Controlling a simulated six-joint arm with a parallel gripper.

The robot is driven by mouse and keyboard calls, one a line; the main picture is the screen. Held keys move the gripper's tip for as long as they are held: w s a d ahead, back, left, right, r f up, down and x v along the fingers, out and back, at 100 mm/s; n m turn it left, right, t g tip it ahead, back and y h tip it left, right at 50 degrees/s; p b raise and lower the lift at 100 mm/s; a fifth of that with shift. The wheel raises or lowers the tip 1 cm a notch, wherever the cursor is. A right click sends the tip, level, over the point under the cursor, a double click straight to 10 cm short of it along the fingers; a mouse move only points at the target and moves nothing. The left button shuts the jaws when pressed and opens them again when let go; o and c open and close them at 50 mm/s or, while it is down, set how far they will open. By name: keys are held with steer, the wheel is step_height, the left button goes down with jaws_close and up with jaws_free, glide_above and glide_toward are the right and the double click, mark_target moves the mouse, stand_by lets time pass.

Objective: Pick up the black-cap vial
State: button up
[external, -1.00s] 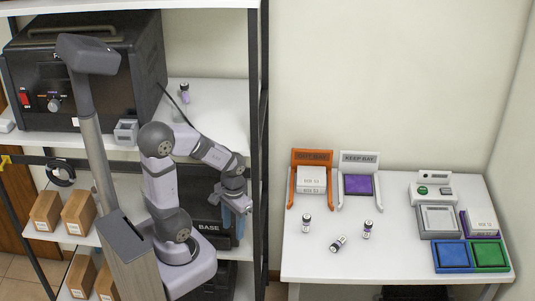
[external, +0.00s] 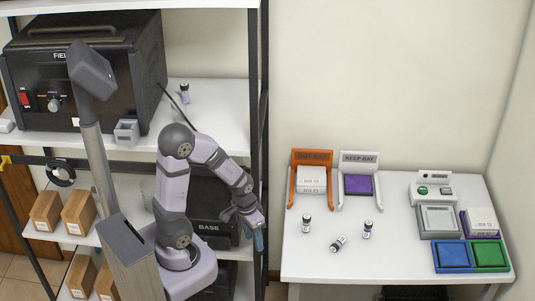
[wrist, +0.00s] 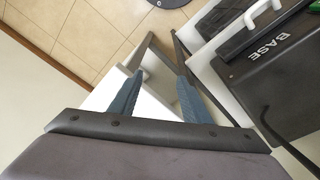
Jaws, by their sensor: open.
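Small white vials with dark caps show in the external view. One vial (external: 306,223) stands at the left of the white table, another (external: 368,229) stands further right, and a third (external: 338,243) lies tilted on its side between them. A further dark-topped vial (external: 184,93) stands on the upper shelf. They are too small for me to tell for certain which cap is truly black. My gripper (external: 258,240) is beside the shelf post, left of the table and apart from all vials. In the wrist view my gripper (wrist: 158,85) is open, with nothing between its blue fingers.
An orange bay (external: 312,179) and a keep bay (external: 358,182) stand at the table's back. A grey device (external: 439,219) and blue (external: 453,256) and green (external: 490,255) trays are at the right. The black shelf post (external: 263,130) stands close to my arm.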

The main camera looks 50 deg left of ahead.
steer(key=w+d+f+m+t+b, duration=0.1)
steer(key=w+f+b, duration=0.1)
steer(key=w+f, duration=0.2)
step_height(320, 180, up, 5)
steer(key=n+t+b, duration=0.2)
steer(key=t+b, duration=0.8)
steer(key=t, duration=0.1)
glide_above(307, 216)
steer(key=w, duration=0.2)
steer(key=p, duration=0.1)
steer(key=s+f+h+p, duration=0.1)
steer(key=shift+s+d+f+m+p, duration=0.1)
steer(key=shift+s+f+m+p, duration=0.15)
steer(key=shift+m+p, duration=0.15)
steer(key=shift+w+f, duration=0.1)
steer(key=shift+f, duration=1.85)
